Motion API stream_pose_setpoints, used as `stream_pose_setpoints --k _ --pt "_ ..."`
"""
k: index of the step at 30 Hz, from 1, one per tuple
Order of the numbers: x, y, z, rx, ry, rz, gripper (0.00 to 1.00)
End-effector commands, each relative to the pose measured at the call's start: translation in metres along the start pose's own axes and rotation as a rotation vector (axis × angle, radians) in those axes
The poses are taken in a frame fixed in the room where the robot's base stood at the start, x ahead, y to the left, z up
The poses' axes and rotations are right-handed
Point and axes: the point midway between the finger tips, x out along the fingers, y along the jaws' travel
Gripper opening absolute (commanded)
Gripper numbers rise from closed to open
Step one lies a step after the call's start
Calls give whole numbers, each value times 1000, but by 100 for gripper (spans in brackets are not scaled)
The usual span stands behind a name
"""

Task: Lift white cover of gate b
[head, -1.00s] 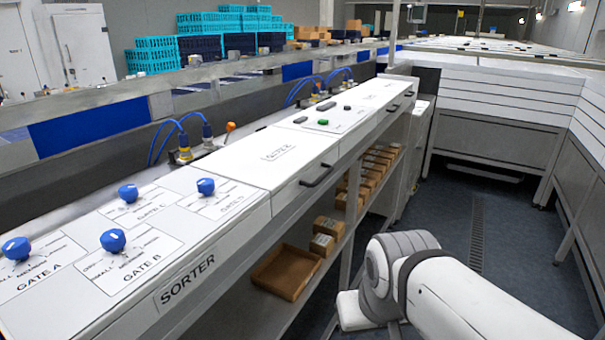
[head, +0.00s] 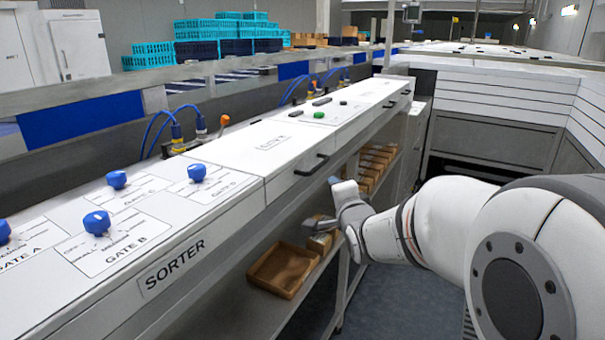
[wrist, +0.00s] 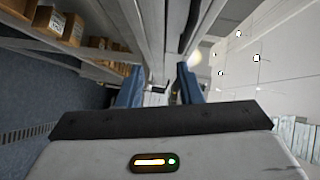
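The white cover (head: 245,155) lies flat and closed on the sorter's top, right of the knob panel, in the head view. Its printed label looks like a gate name, but its letter is too blurred to read. A dark bar handle (head: 312,165) is on its front edge. The "GATE B" marking I can read is on the knob panel beside a blue knob (head: 97,222). My gripper is below and to the right of the handle, apart from it. In the wrist view my gripper (wrist: 158,88) has its two blue fingers apart, with nothing held between them.
A shelf under the sorter holds an open brown tray (head: 285,270) and several cardboard boxes (head: 378,160), close to my gripper. Blue cables (head: 160,130) rise behind the cover. Floor lies between the sorter and the white panelled bench (head: 500,110) at right.

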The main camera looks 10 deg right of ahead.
Motion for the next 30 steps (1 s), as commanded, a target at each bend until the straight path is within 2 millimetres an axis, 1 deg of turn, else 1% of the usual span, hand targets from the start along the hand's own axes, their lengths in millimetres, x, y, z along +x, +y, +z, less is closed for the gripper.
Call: stream_pose_setpoints --k 1,3,6,9,11,14,21,24,30 --pt "9 2 1 74 -10 -55 32" --pt "17 -4 2 171 -33 -132 32" --pt "22 -11 3 269 -65 -207 32" --pt "26 -16 4 321 -85 -244 32" --pt "29 -18 5 333 -90 -252 32" --pt "40 -23 5 337 -92 -255 32" --pt "77 -33 7 337 -91 -254 32" --pt "89 -36 8 336 -91 -254 32" --pt "100 -38 8 336 -90 -254 32"
